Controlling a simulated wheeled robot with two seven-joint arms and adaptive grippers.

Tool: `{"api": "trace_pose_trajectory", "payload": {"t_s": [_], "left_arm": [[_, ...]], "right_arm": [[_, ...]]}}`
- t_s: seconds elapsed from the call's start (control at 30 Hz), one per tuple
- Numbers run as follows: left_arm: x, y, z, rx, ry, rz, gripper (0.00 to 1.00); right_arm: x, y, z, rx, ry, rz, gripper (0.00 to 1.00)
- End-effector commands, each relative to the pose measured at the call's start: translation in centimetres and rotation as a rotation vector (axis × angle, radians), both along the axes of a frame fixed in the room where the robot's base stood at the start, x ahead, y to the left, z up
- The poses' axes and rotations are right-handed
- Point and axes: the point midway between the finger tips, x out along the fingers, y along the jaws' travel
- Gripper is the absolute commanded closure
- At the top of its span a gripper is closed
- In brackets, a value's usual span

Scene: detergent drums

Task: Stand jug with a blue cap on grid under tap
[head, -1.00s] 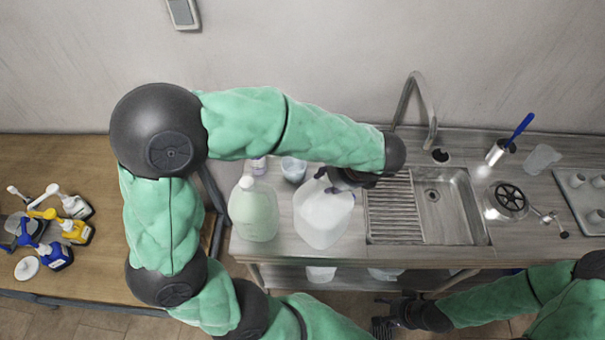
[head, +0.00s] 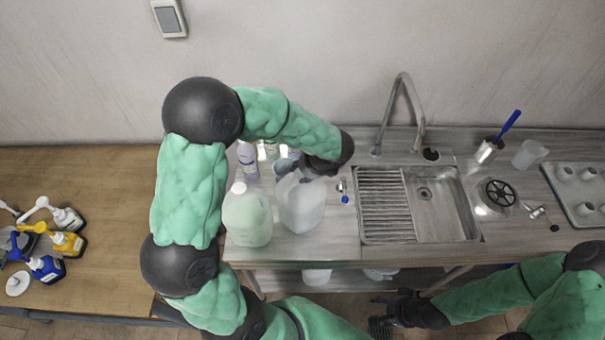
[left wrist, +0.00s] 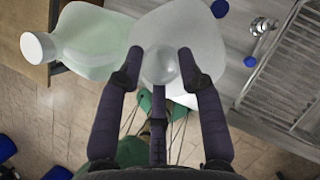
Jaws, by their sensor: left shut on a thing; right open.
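A translucent white jug (head: 302,208) is on or just above the left part of the steel counter, left of the ribbed grid (head: 384,232). My left gripper (head: 312,172) is shut on its top; my wrist hides the cap and handle in the head view. In the left wrist view the fingers (left wrist: 161,68) reach onto the jug (left wrist: 205,40), with a blue cap (left wrist: 220,8) at its far edge. Whether the jug touches the counter I cannot tell. The tap (head: 404,100) rises behind the sink. My right gripper (head: 382,322) is open and empty at the counter's front.
A greenish jug with a white cap (head: 247,217) stands close left of the held jug. A small metal valve with a blue knob (head: 345,198) lies between jug and grid. Bottles (head: 248,158) stand behind. The grid and sink basin (head: 438,212) are clear.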

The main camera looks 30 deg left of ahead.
Motion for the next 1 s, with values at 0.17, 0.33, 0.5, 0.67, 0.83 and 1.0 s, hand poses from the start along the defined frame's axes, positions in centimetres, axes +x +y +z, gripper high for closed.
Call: {"api": "trace_pose_trajectory", "payload": {"t_s": [0.17, 0.33, 0.5, 0.67, 0.83, 1.0], "left_arm": [[0.0, 0.0, -1.7, 0.000, 0.000, 0.001, 1.00], [0.0, 0.0, -1.7, 0.000, 0.000, 0.001, 1.00], [0.0, 0.0, -2.1, 0.000, 0.000, 0.001, 1.00], [0.0, 0.0, -2.0, 0.000, 0.001, 0.000, 0.39], [0.0, 0.0, -2.0, 0.000, 0.001, 0.000, 0.39], [0.0, 0.0, -1.6, 0.000, 0.000, 0.000, 0.39]], "right_arm": [[0.0, 0.0, 0.1, 0.000, 0.000, 0.000, 0.42], [0.0, 0.0, 0.1, 0.000, 0.000, 0.000, 0.42], [0.0, 0.0, -0.2, 0.000, 0.000, 0.000, 0.42], [0.0, 0.0, -0.1, 0.000, 0.000, 0.000, 0.42], [0.0, 0.0, -0.1, 0.000, 0.000, 0.000, 0.42], [0.0, 0.0, 0.2, 0.000, 0.000, 0.000, 0.42]]}}
